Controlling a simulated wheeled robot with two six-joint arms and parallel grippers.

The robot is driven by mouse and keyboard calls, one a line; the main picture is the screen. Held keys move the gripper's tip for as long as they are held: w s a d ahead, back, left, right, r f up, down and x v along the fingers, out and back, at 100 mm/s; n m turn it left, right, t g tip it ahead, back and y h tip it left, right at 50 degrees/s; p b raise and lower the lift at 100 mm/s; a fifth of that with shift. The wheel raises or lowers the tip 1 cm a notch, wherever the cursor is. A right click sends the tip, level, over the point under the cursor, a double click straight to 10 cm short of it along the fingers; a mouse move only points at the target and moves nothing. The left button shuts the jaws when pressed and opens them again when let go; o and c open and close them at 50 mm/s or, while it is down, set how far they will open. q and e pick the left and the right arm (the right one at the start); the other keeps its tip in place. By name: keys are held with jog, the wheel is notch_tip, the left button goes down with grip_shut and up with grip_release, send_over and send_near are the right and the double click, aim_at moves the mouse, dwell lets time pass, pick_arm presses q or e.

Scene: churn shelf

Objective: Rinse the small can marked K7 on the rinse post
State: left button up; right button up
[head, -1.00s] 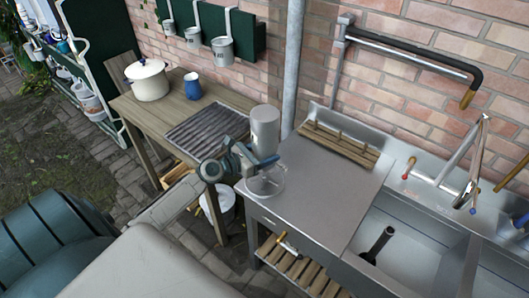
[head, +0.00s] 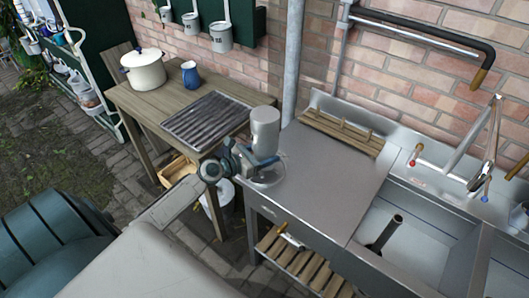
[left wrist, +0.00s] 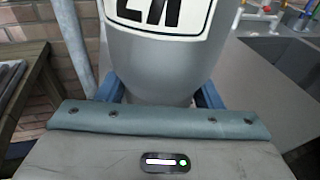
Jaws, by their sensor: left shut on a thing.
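A grey cylindrical can (head: 265,127) is held by my left gripper (head: 262,163) above the near left part of the steel counter. It also fills the middle of the left wrist view (left wrist: 165,65), between the blue fingers. Its white label (left wrist: 160,14) is cut off by the top edge; the dark characters look upside down, like K and 7. A clear round thing (head: 271,178) shows just under the gripper, partly hidden; I cannot tell if the can touches it. A dark upright post (head: 388,233) stands in the sink. My right gripper is not in view.
The steel counter (head: 325,185) is mostly bare, with a wooden slat rack (head: 340,132) at its back. A tap (head: 480,170) stands behind the sink. Left is a wooden table (head: 150,98) with a white pot (head: 144,70), blue mug (head: 190,74) and ribbed mat (head: 205,118).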

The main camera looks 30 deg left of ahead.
aim_at(264, 139)
pick_arm(q)
jog(key=shift+f+b, duration=0.55)
jog(key=shift+f, duration=0.15)
dwell(4.3)
jog(key=shift+r+p, duration=3.6)
jog(key=shift+p, duration=0.2)
